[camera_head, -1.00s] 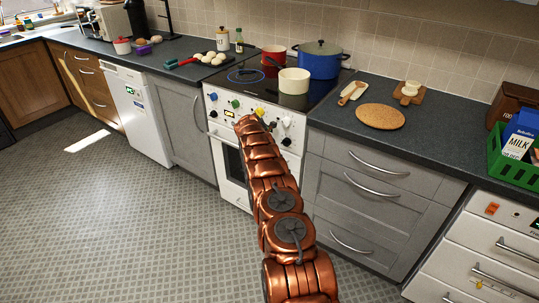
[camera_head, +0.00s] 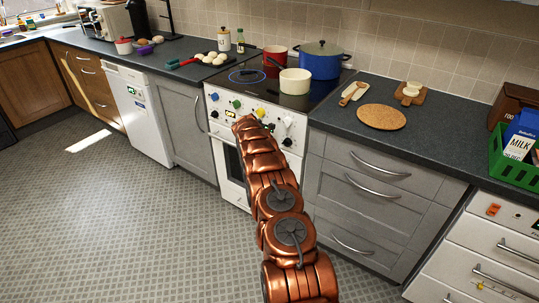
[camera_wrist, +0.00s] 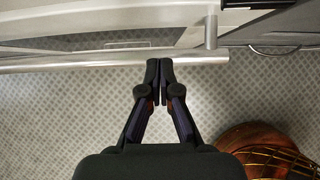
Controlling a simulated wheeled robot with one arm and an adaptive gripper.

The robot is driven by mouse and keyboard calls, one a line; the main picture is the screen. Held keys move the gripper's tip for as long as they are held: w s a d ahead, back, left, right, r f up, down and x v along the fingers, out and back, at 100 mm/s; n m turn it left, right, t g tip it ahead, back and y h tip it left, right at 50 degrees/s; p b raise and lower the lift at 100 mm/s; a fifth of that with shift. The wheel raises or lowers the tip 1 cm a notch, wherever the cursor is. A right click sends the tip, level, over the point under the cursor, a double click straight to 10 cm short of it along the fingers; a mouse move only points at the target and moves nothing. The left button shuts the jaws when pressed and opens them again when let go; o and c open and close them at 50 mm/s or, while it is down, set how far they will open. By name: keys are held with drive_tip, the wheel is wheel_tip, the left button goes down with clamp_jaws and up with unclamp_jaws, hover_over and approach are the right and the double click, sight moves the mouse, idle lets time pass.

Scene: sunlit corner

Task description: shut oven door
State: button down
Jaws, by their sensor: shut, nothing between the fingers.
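The white oven (camera_head: 232,112) stands between grey cabinets in the head view. Its door (camera_head: 230,165) has a dark window and is partly hidden by my arm; I cannot tell whether it is flush or slightly ajar. In the wrist view the metal door handle (camera_wrist: 85,64) runs across the upper part, with a bracket at its right end. My gripper (camera_wrist: 160,66) is shut and empty, its fingertips at the handle bar; contact is unclear. In the head view my gripper is hidden behind my arm.
A cream pot (camera_head: 295,81), a red pot (camera_head: 274,56) and a blue pot (camera_head: 321,64) stand on the hob. Grey drawers (camera_head: 362,190) flank the oven on the right, and a grey cabinet (camera_head: 185,120) on the left. The tiled floor (camera_head: 130,220) in front is clear.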

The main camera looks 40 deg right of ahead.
wheel_tip(320, 180, up, 9)
drive_tip(key=d+b, duration=0.1)
drive_tip(key=b, duration=0.1)
drive_tip(key=shift+r, duration=0.2)
idle(0.7)
drive_tip(key=shift+w, duration=0.1)
